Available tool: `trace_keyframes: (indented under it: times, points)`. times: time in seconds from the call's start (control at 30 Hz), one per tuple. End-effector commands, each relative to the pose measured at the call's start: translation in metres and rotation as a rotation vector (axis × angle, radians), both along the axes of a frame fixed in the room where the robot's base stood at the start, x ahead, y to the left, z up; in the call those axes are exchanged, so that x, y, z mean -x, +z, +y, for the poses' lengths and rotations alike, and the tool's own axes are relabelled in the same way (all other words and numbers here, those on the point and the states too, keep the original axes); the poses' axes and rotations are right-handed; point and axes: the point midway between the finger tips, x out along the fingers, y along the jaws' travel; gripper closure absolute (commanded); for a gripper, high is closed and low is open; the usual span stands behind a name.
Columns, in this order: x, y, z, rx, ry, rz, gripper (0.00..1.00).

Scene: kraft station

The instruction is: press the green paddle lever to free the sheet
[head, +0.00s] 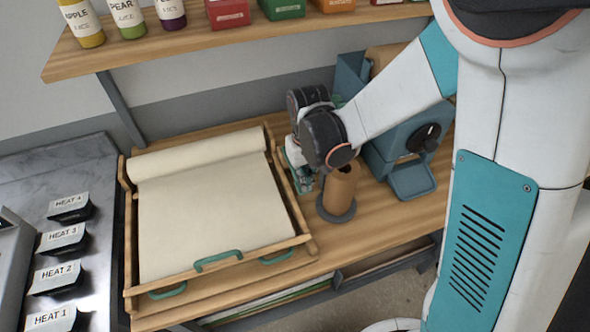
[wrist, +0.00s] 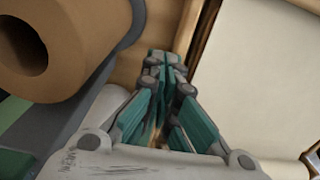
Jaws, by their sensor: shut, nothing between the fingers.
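A cream sheet (head: 212,216) lies in a wooden frame (head: 296,241), with its far end rolled up. The sheet also shows at the right of the wrist view (wrist: 262,75). Green pieces sit at the frame's front: a raised middle one (head: 218,260), a left one (head: 167,292) and a right one (head: 276,258). I cannot tell which is the paddle lever. My gripper (head: 304,184) is shut and empty, beside the frame's right rail. In the wrist view its fingertips (wrist: 165,60) meet near that rail, apart from the green front pieces.
A brown roll (head: 341,186) on a dark round base stands close right of my gripper. A blue machine (head: 395,150) with a black knob is behind it. A shelf (head: 150,50) with bottles and boxes hangs above. A hob (head: 80,170) with HEAT labels is left.

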Motion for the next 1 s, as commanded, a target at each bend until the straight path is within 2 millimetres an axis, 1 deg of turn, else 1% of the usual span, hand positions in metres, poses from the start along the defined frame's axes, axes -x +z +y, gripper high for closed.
trace_keyframes:
  times: [1.0]
  points:
    - [0.000, -0.029, 0.000, 0.000, 0.000, 0.000, 1.00]
